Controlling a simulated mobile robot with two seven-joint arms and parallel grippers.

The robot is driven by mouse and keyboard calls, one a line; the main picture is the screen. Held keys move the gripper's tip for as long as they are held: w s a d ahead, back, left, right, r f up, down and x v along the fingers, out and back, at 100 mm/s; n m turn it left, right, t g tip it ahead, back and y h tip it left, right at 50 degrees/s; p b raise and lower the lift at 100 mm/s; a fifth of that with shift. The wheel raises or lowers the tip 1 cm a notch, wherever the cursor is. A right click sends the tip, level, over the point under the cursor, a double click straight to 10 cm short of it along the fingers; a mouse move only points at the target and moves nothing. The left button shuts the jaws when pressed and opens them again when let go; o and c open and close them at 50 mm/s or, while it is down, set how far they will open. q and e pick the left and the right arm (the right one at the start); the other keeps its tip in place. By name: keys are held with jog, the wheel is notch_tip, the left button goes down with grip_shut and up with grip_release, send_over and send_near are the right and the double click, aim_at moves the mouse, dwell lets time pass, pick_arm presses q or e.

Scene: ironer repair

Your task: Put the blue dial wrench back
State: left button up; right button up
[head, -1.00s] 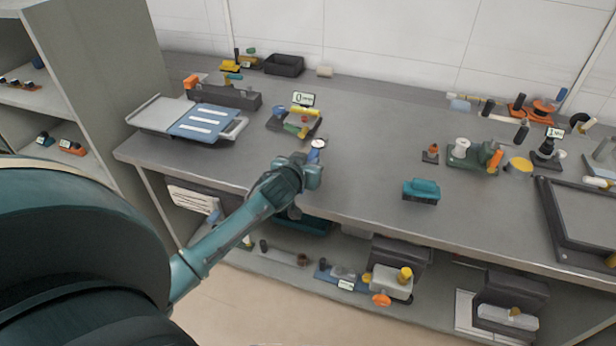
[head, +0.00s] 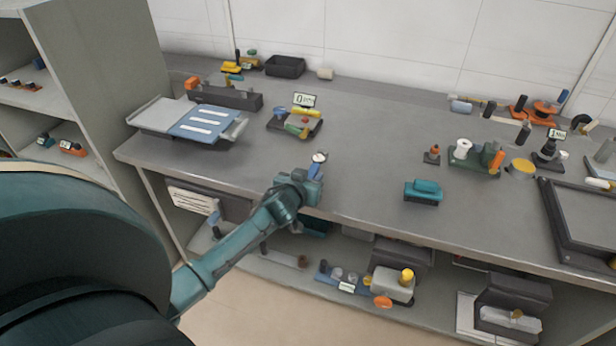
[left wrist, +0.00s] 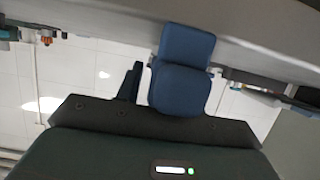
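The blue dial wrench shows its round white dial (head: 320,157) and part of its blue handle (head: 315,170) at the front edge of the workbench. My left gripper (head: 312,184) is at the lower end of the handle and appears shut on it. In the left wrist view a blue block-like part (left wrist: 182,70), apparently the handle, stands in front of the gripper's dark body. The fingers mostly hide the grip. Behind the wrench, a dark fixture (head: 294,128) with a digital display (head: 305,100) stands on the bench. My right gripper is not in view.
A blue board with white strips (head: 202,123) lies at left. A teal block (head: 423,192) and a small dark stand (head: 432,155) are at right, before a tool cluster (head: 477,158). The bench top (head: 365,145) between is clear. Lower shelves hold more parts.

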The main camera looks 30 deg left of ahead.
pick_arm(q)
jog(key=shift+o, duration=0.4)
jog(key=shift+r, duration=0.2)
jog(key=v, duration=1.2)
jog(key=s+d+f+m+g+h, duration=0.1)
jog(key=s+d+f+m+h, duration=0.1)
jog(key=s+d+f, duration=0.3)
jog(key=s+d+f+m+g+h, duration=0.2)
jog(key=s+d+f, duration=0.4)
jog(key=s+d, duration=0.5)
jog(key=shift+s+d+f+m+h+p, duration=0.2)
jog(key=shift+d+f+m+h+p, duration=0.1)
jog(key=shift+d+m+h, duration=0.7)
jog(key=shift+a, duration=0.15)
jog(key=shift+o, duration=0.5)
